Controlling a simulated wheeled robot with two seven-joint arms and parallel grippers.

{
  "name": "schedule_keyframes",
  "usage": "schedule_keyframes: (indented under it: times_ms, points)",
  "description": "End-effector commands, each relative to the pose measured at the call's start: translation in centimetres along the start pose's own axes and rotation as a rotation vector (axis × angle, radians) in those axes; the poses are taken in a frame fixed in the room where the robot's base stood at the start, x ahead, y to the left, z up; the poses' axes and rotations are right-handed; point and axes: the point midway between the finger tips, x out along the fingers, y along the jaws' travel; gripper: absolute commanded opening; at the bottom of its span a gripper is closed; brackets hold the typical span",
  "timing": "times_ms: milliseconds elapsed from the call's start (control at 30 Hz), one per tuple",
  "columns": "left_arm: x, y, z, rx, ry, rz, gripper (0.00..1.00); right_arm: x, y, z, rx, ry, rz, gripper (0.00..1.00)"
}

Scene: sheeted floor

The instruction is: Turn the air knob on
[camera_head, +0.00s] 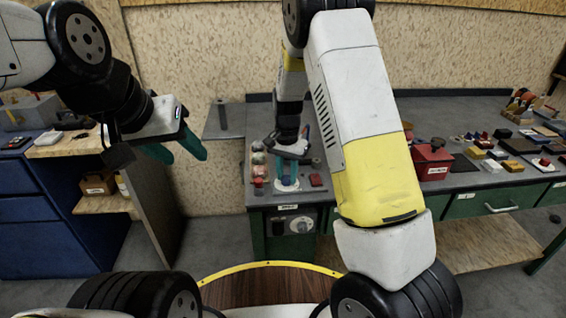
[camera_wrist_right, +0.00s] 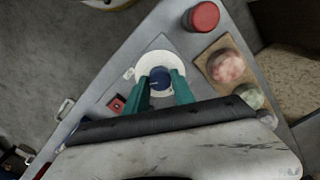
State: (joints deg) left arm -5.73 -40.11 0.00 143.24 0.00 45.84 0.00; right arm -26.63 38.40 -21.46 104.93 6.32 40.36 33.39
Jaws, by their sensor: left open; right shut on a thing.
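A blue round knob (camera_wrist_right: 160,79) stands on a white round base (camera_wrist_right: 150,61) on the grey bench top. In the head view the white base (camera_head: 288,186) is near the front left corner of the bench. My right gripper (camera_head: 286,183) points down, with its green fingers on either side of the knob. In the right wrist view my right gripper (camera_wrist_right: 161,88) is shut on the knob, which sits between the fingertips. The knob's markings cannot be read. My left gripper (camera_head: 184,154) is open and empty, in the air left of the bench.
A red cylinder (camera_wrist_right: 203,16), a red block (camera_wrist_right: 117,104) and a wooden tray with several round objects (camera_wrist_right: 225,65) surround the white base closely. A red box (camera_head: 433,160) and several small blocks stand farther right.

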Motion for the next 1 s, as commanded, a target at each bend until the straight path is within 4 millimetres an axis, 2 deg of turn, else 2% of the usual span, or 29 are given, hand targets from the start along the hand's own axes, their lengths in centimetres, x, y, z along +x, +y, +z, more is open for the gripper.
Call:
schedule_keyframes:
  times_ms: [167,200,300,667,767,1000]
  points:
    - [0.0,0.0,0.0,0.000,0.000,0.000,0.49,-0.1,-0.1,-0.1,0.002,0.003,-0.003,0.00]
    - [0.0,0.0,0.0,0.000,0.000,0.000,0.49,-0.1,-0.1,-0.1,0.002,0.003,-0.003,0.32]
    - [0.0,0.0,0.0,0.000,0.000,0.000,0.49,-0.1,-0.1,-0.1,0.001,0.003,-0.003,0.52]
    - [0.0,0.0,0.0,0.000,0.000,0.000,0.49,-0.3,-0.1,-0.1,0.000,0.002,-0.002,0.52]
    - [0.0,0.0,0.0,0.000,0.000,0.000,0.49,-1.4,-0.1,-0.1,-0.001,0.003,-0.003,0.52]
    - [0.0,0.0,0.0,0.000,0.000,0.000,0.49,-5.6,-0.1,-0.1,0.000,0.004,-0.005,0.52]
